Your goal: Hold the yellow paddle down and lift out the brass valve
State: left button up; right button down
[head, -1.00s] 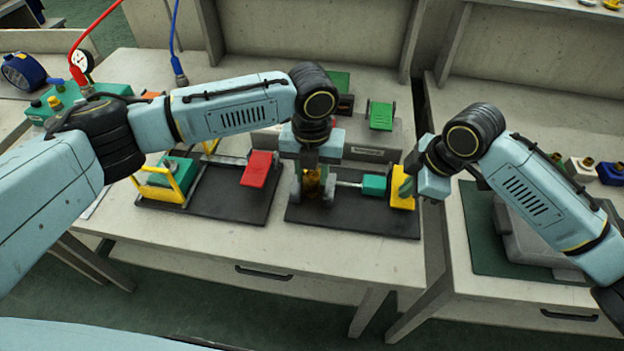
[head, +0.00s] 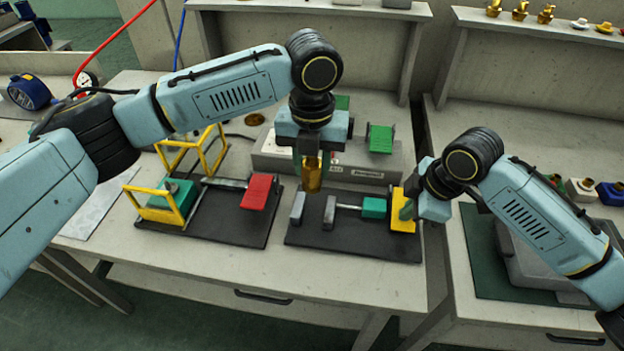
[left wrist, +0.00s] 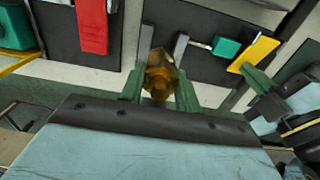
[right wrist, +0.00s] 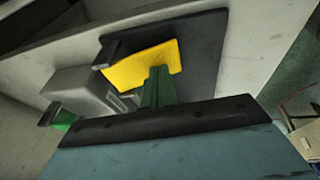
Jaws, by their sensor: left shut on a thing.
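The brass valve (head: 312,175) hangs between the fingers of my left gripper (head: 311,160), above the back of the right black base plate (head: 350,245). In the left wrist view the valve (left wrist: 160,75) sits between the two green fingers. The clamp's two grey jaws (head: 313,210) stand apart and empty below it. The yellow paddle (head: 403,222) is at the right end of that plate, joined by a rod and teal block (head: 374,207). My right gripper (head: 406,210) has its green fingers against the paddle. In the right wrist view the fingers (right wrist: 158,88) look close together on the yellow paddle (right wrist: 140,66).
A second fixture with a red paddle (head: 258,191) and yellow guard frame (head: 160,206) stands to the left. A grey box (head: 350,160) with a green paddle (head: 381,138) is behind. A green mat (head: 485,240) with a grey case lies on the right bench.

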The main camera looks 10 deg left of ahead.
pick_arm(q)
jog(key=shift+r, duration=0.65)
pick_arm(e)
jog(key=shift+f, duration=0.1)
